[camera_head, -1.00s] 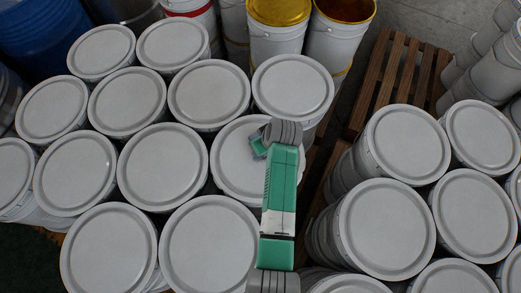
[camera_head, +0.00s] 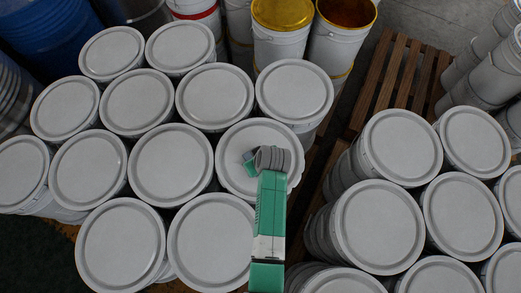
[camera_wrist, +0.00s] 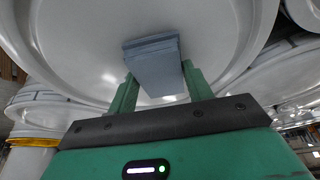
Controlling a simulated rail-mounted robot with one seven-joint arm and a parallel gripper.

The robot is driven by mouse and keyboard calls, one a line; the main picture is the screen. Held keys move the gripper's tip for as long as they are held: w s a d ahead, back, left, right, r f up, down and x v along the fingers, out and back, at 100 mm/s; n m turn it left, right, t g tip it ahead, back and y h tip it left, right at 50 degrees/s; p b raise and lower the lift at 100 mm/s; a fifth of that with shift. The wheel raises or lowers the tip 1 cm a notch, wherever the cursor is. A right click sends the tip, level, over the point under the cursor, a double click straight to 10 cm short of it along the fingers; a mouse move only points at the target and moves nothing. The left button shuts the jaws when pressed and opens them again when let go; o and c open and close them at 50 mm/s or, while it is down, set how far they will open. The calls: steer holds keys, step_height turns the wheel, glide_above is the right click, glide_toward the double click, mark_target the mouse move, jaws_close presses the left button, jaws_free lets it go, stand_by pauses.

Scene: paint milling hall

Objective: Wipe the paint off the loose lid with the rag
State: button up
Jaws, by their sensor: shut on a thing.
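My gripper (camera_head: 249,162) is over a pale grey round lid (camera_head: 228,150) in the head view, at the right of the left group of buckets. In the wrist view, my gripper (camera_wrist: 158,85) is shut on a folded blue-grey rag (camera_wrist: 152,60). The rag is in front of a broad pale lid (camera_wrist: 75,45); I cannot tell whether they touch. The wrist and fingers hide part of the lid in the head view. No paint shows clearly on its visible part. I cannot tell which lid is the loose one.
Many lidded buckets stand close around, with another group (camera_head: 385,225) at the right. Behind are a yellow-topped bucket (camera_head: 282,12) and an open bucket with amber paint (camera_head: 345,10). Blue drums (camera_head: 50,25) stand at the back left. A bare wooden pallet (camera_head: 395,75) is at the right back.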

steer(key=r, duration=0.1)
steer(key=r+p, duration=0.1)
steer(key=r, duration=0.1)
steer(key=shift+w+d, duration=0.1)
steer(key=shift+w, duration=0.15)
step_height(320, 180, up, 5)
steer(key=p, duration=0.5)
stand_by(0.4)
